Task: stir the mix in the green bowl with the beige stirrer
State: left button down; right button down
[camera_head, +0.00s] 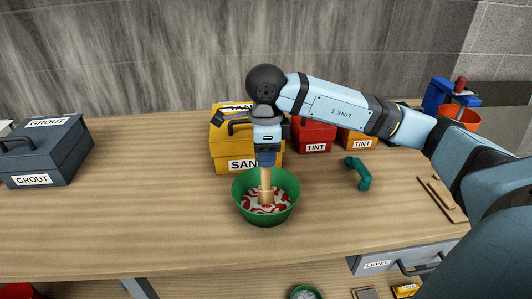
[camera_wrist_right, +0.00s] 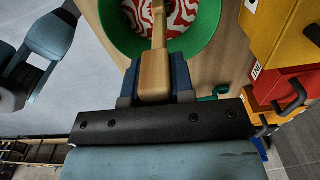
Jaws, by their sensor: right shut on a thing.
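The green bowl (camera_head: 285,213) stands on the wooden table near its middle. The mix (camera_head: 256,208) in it shows red and white swirls, also in the right wrist view (camera_wrist_right: 187,14). My right gripper (camera_head: 266,163) is above the bowl and shut on the beige stirrer (camera_head: 265,185). The stirrer points down, close to upright, with its lower end in the bowl at the mix. In the right wrist view the fingers (camera_wrist_right: 156,82) clasp the stirrer's thick handle (camera_wrist_right: 153,72). My left gripper is not in view.
A yellow box labelled SAND (camera_head: 222,160) stands just behind the bowl. Red (camera_head: 315,138) and orange (camera_head: 357,140) TINT boxes stand to its right, with a teal handle-shaped piece (camera_head: 359,174) in front. A grey GROUT box (camera_head: 45,155) stands at far left. The table left of the bowl is clear.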

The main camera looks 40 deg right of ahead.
jog(key=shift+f, duration=0.25)
jog(key=shift+b, duration=0.45)
dwell(0.4)
dwell(0.5)
